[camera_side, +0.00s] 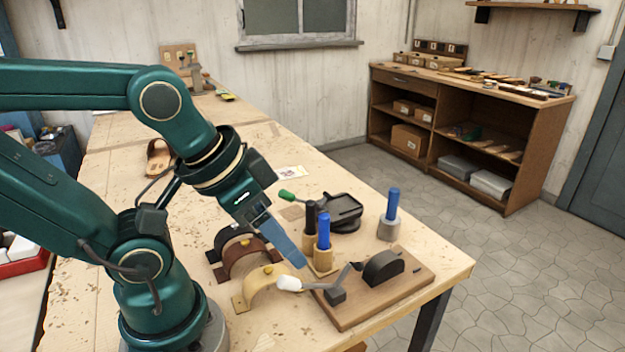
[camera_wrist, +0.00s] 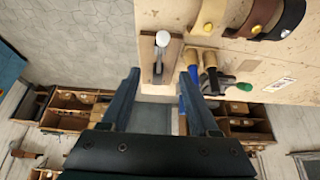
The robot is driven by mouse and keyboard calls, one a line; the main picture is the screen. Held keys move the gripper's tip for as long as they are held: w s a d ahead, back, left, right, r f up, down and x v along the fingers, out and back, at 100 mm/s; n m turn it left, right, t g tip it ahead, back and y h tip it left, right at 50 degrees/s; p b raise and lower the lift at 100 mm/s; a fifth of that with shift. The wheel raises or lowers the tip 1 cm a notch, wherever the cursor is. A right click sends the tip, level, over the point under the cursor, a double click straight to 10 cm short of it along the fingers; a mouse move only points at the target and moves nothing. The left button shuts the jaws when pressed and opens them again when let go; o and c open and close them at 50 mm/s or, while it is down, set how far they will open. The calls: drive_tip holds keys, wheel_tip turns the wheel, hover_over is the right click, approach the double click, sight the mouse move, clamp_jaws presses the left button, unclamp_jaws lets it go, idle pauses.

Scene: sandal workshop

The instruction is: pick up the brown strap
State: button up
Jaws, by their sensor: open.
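The brown strap (camera_side: 243,257) is a dark brown arch on the wooden bench, with a brass stud on it. It stands between a tan strap (camera_side: 266,279) and a black strap (camera_side: 228,238). In the wrist view the brown strap (camera_wrist: 262,16) is at the top right, partly cut off by the frame edge, well right of my fingers. My gripper (camera_side: 298,258) points down at an angle over the bench, to the right of the brown strap in the side view. In the wrist view its fingers (camera_wrist: 160,82) are apart, with nothing held between them.
A lever tool on a wooden board (camera_side: 414,278) stands at the bench's front corner; its white-tipped handle (camera_side: 289,284) reaches toward the tan strap. Blue-handled tools (camera_side: 393,203) and a black fixture (camera_side: 342,207) stand behind. A sandal (camera_side: 158,160) lies farther back. A shelf unit (camera_side: 440,85) is beyond.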

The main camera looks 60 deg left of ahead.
drive_tip(key=shift+o, duration=0.3)
drive_tip(key=shift+w+r+m, duration=0.2)
drive_tip(key=shift+m, duration=0.6)
drive_tip(key=w+a+f+m+g, duration=0.1)
drive_tip(key=w+a+m, duration=0.1)
drive_tip(key=w+a, duration=0.15)
drive_tip(key=n+g+y, duration=0.1)
drive_tip(key=g, duration=0.2)
hover_over(249, 239)
drive_tip(key=w+d, duration=0.3)
wheel_tip(249, 239, down, 5)
drive_tip(key=s+a+f+n, duration=0.1)
drive_tip(key=s+a+f+n+g+h, duration=0.1)
drive_tip(key=a+f, duration=0.1)
drive_tip(key=shift+s+f+g, duration=0.1)
drive_tip(key=shift+s+g, duration=0.2)
drive_tip(key=shift+s, duration=0.05)
drive_tip(key=shift+s+f+n, duration=0.15)
drive_tip(key=shift+f+n, duration=0.15)
drive_tip(key=shift+f, duration=2.3)
drive_tip(key=shift+c, duration=0.3)
